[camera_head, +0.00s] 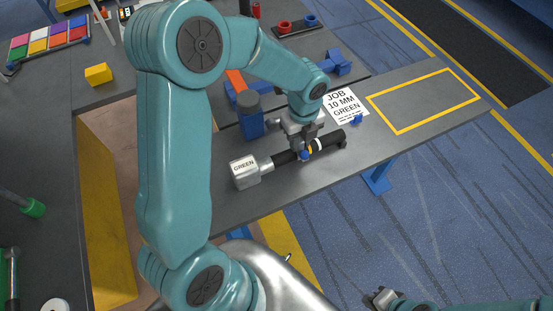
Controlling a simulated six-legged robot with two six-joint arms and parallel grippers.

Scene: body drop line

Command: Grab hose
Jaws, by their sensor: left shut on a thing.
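The hose (332,140) is a short black cylinder with a white and yellow band near its middle. A silver end piece with a block tagged GREEN (244,168) is at its left end. It lies along the front part of the grey bench (262,199); I cannot tell whether it touches the top. My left gripper (304,152) comes down from above and is shut on the hose near its middle, partly hiding it. My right gripper (380,298) is low at the bottom right, away from the bench; its jaws are too small to read.
A JOB 10 MM GREEN card (345,105) lies behind the hose, with a small blue piece (357,119) beside it. A yellow-outlined area (425,97) on the right is empty. A blue fixture (252,122) stands behind my gripper. A yellow block (98,74) sits at the left.

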